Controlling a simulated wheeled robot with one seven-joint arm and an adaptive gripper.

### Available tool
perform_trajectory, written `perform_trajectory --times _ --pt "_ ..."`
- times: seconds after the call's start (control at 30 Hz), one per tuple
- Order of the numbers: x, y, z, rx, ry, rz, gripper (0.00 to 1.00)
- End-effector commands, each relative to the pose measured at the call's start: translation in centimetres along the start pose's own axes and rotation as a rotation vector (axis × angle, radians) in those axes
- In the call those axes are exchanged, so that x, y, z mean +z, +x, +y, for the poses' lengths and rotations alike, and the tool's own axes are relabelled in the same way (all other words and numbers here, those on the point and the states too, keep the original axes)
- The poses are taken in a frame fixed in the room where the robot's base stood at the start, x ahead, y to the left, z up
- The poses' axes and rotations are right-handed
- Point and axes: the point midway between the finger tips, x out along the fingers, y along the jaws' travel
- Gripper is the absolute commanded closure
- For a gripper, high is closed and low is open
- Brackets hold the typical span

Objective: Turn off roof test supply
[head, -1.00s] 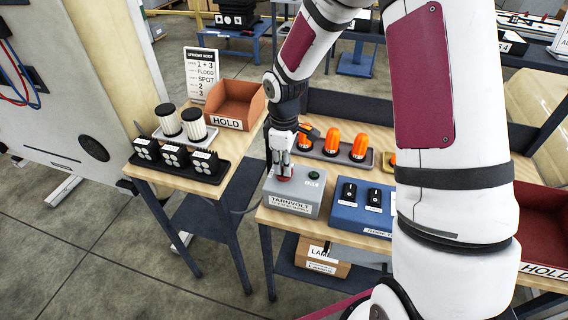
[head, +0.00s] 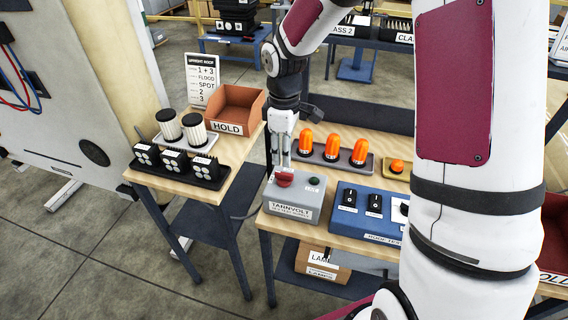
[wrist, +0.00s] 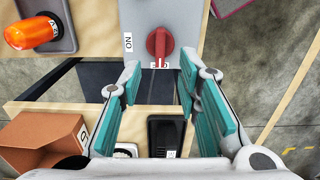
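The roof test supply is the grey box labelled TANNVOLT (head: 292,210) on the wooden bench. Its red rotary knob (head: 284,179) is on top, with a small dark round lamp (head: 315,181) to the right that looks unlit. In the wrist view the red knob (wrist: 160,43) has its bar upright in the picture, in line with a partly covered label below it. The ON label (wrist: 128,43) is off to the knob's left side. My gripper (head: 284,160) is above the knob. In the wrist view its teal-padded fingers (wrist: 160,78) are apart with nothing between them.
A blue switch box (head: 365,212) stands right of the supply. Orange beacons (head: 332,147) sit in a tray behind. The HOLD bin (head: 236,105), white cylinders (head: 182,128) and black lamp units (head: 178,163) are on the left table. An instruction sign (head: 202,80) stands behind them.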

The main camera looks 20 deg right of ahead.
Motion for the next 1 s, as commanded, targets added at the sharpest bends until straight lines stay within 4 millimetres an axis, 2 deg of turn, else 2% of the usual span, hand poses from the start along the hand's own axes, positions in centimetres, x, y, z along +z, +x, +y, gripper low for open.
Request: perform_trajectory --times 0.1,0.3,0.87,1.0 --pt "-0.1 -2.3 0.1 0.004 0.000 0.002 0.69" --pt "-0.1 -4.6 0.0 0.002 0.000 0.001 0.69" --pt "0.0 -5.2 0.0 0.000 0.000 0.000 0.69" --pt "0.3 -6.3 -0.5 0.022 0.027 -0.001 0.69"
